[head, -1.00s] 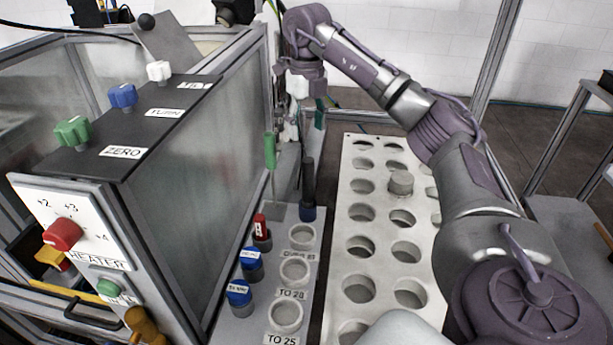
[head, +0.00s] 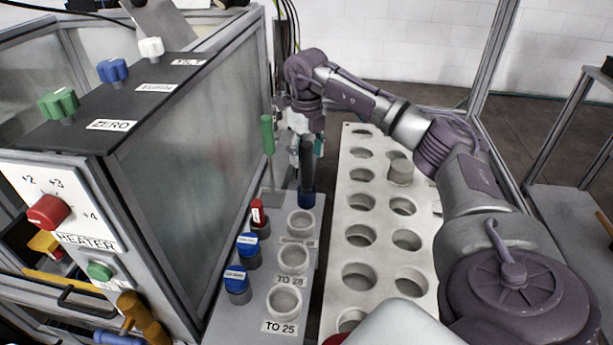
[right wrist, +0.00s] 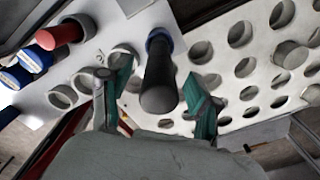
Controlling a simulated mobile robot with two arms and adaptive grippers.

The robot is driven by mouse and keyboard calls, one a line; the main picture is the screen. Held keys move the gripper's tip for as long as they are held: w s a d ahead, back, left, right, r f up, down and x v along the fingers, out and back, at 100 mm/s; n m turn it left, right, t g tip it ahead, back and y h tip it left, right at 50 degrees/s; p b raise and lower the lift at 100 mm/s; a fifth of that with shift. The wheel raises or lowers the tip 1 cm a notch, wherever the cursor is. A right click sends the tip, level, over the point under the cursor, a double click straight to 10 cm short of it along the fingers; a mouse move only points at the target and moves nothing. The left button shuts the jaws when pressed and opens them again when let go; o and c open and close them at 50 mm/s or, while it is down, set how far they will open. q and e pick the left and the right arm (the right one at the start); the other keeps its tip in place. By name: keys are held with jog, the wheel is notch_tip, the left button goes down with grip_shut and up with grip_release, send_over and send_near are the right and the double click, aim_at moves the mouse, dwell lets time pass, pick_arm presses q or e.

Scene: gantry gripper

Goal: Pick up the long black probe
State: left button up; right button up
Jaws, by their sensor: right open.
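The long black probe (head: 307,164) stands upright with a blue base on the grey rack plate, behind the row of rings. In the right wrist view the probe (right wrist: 159,80) points toward the camera and lies between my right gripper's two green-padded fingers, with a gap on both sides. My right gripper (head: 306,143) is open around or just above the probe's upper end in the head view; its far finger is partly hidden. In the right wrist view the open fingers of my right gripper (right wrist: 160,92) also show. My left gripper is not in view.
A white tray with round holes (head: 384,222) stands right of the probe and holds a grey cylinder (head: 400,172). Red-capped (head: 258,213) and blue-capped (head: 247,243) vials stand left of the rings (head: 292,257). A green-handled tool (head: 268,134) and the heater cabinet (head: 165,175) are close on the left.

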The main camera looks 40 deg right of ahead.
jog(key=shift+f, duration=0.5)
jog(key=c, duration=1)
jog(key=shift+c, duration=0.8)
jog(key=shift+r, duration=0.15)
